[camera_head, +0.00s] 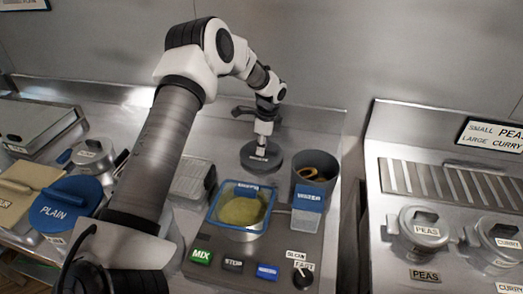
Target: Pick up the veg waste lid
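The round dark lid (262,158), with a small label too small to read surely, lies behind the blue-rimmed tub and left of the dark bin. A pale upright handle (264,128) rises from its middle. My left gripper (261,120) is right above the lid, its dark fingers spread to the left and right of the handle's top. It looks open, and I cannot tell whether it touches the handle. My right gripper is not in view.
An open dark bin (313,178) with brownish scraps stands right of the lid. A blue-rimmed tub (241,207) of yellowish batter sits in front, above a button panel (233,265). A wire basket (192,180) is left. Lidded PEAS (424,229) and CURRY pots stand far right.

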